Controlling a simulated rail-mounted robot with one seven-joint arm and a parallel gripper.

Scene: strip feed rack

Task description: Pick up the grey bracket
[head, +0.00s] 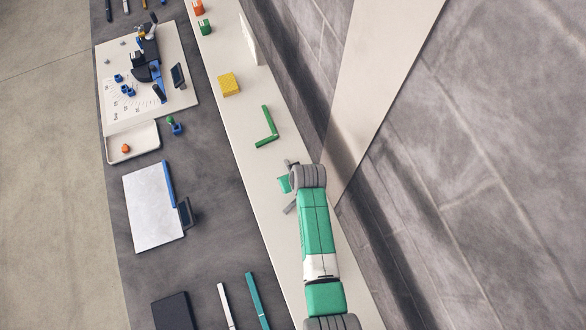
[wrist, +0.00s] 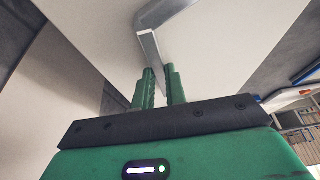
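The grey bracket (wrist: 151,45) is an L-shaped metal piece seen from above in the wrist view. One leg runs toward the upper right, and the other comes down toward my gripper (wrist: 160,78). The two green fingers stand close on either side of this leg's near end, with little gap. Whether they press on it is hard to tell. In the head view, my gripper (head: 285,185) is low over the pale rack strip. A grey end of the bracket (head: 290,209) shows beside it, the rest being hidden by my gripper.
A green angle piece (head: 271,137) and a yellow block (head: 229,85) lie farther along the pale strip (head: 262,178). A wall runs along its right. The dark bench on the left holds a white panel (head: 150,210), a tray (head: 120,154) and strips.

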